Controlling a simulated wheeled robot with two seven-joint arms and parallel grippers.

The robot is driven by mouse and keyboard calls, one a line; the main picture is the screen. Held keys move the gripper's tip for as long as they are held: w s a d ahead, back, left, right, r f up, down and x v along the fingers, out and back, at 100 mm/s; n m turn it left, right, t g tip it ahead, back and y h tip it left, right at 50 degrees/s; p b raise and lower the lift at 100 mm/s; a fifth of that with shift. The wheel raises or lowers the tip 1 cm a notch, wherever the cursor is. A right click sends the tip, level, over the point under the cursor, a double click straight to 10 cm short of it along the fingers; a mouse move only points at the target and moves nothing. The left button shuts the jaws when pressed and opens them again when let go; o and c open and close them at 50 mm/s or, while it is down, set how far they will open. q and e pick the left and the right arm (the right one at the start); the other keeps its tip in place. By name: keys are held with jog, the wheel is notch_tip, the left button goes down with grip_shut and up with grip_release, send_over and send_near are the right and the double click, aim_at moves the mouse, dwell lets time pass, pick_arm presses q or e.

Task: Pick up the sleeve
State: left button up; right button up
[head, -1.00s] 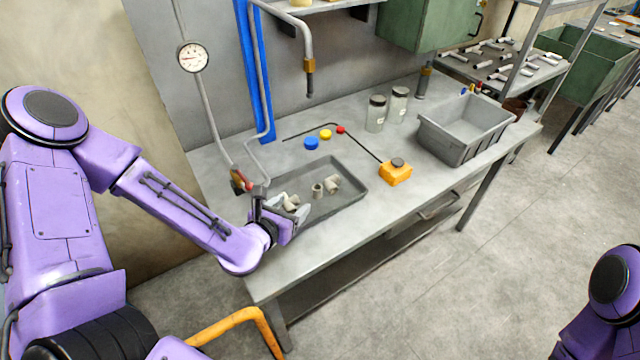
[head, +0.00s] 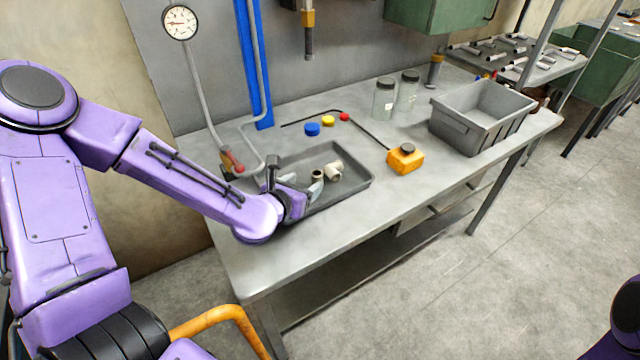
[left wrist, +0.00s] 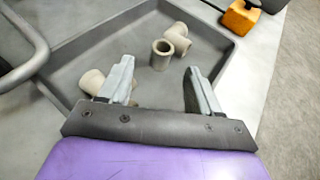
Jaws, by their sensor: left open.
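The sleeve (head: 317,176), a short beige open-ended cylinder, stands upright in the dark grey tray (head: 352,188) on the workbench. In the left wrist view the sleeve (left wrist: 161,55) is just beyond the fingertips, between their lines. My left gripper (head: 306,188) is open and empty over the tray's near left part, its fingers pointing toward the sleeve but apart from it. A beige branched pipe fitting (left wrist: 179,38) lies right beside the sleeve. Another beige fitting (left wrist: 92,81) lies behind my left finger, partly hidden. My right gripper is out of view.
The tray's raised rim surrounds the fittings. A red-handled valve pipe (head: 236,168) stands close to my left gripper. An orange button box (head: 405,159), glass jars (head: 384,98) and a grey bin (head: 470,128) stand to the right. The bench front is clear.

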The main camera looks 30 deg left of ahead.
aim_at(314, 177)
pick_arm(q)
jog(key=x, duration=0.5)
jog(key=shift+w+d, duration=0.1)
jog(key=shift+d, duration=0.1)
jog(key=shift+r, duration=0.1)
jog(key=shift+c, duration=1.2)
grip_shut()
